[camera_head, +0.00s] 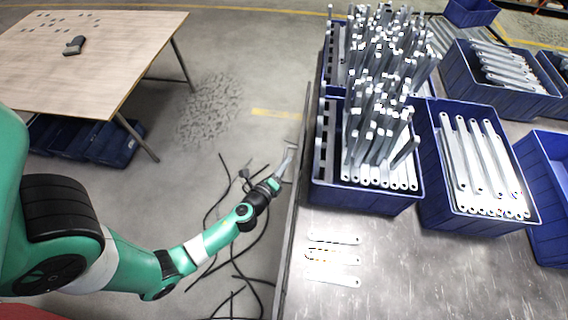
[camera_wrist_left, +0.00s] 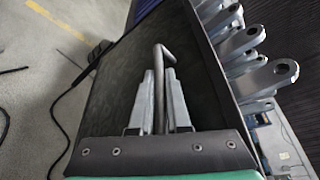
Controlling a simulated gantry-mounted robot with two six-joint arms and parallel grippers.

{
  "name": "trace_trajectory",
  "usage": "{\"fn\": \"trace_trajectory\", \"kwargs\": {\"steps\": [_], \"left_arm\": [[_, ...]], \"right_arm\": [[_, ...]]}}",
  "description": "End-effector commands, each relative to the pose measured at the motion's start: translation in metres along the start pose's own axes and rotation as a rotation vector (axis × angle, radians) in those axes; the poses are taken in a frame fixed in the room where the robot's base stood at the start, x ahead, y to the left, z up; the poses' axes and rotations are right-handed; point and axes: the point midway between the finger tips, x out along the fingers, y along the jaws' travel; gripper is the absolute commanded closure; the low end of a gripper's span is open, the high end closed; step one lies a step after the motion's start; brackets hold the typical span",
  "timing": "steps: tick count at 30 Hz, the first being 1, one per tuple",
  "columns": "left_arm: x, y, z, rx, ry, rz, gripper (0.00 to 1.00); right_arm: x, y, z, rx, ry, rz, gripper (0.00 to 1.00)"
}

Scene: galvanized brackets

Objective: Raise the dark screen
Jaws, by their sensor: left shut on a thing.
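The dark screen (camera_wrist_left: 115,80) is a flat black panel behind the fingers in the left wrist view. In the head view the screen (camera_head: 291,215) shows nearly edge-on as a thin dark strip along the left edge of the metal table. My left gripper (camera_head: 287,160) is at the screen's left face, beside the table edge. In the left wrist view its two grey fingers (camera_wrist_left: 160,75) are shut on a thin grey bar with a bent end (camera_wrist_left: 163,50), in front of the screen. How the bar joins the screen is hidden. My right gripper is not in view.
On the metal table (camera_head: 430,270), a blue bin (camera_head: 365,198) of upright brackets stands close to the screen. More blue bins (camera_head: 470,222) hold brackets on the right. Several flat brackets (camera_head: 333,260) lie near the edge. Black cables (camera_head: 240,270) lie on the floor below my left arm.

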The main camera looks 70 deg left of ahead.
Motion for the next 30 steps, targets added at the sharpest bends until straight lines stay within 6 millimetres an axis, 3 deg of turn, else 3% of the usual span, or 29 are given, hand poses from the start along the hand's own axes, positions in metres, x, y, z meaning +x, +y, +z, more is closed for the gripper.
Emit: {"fn": "trace_trajectory", "kwargs": {"steps": [1,7,24,25,30], "left_arm": [[-0.005,-0.021,0.013,0.001,-0.001,-0.002,1.0],[-0.011,-0.045,0.028,-0.001,-0.001,-0.002,1.0],[-0.013,-0.055,0.034,-0.001,-0.003,-0.009,1.0],[-0.013,-0.056,0.034,-0.001,-0.003,-0.009,0.81],[-0.013,-0.054,0.034,-0.001,-0.002,-0.006,0.55]], "right_arm": [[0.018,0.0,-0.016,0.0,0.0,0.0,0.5],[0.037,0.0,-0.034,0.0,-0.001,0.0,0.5],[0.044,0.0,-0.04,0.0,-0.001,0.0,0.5],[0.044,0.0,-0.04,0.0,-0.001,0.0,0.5],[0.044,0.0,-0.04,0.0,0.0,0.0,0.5]]}}
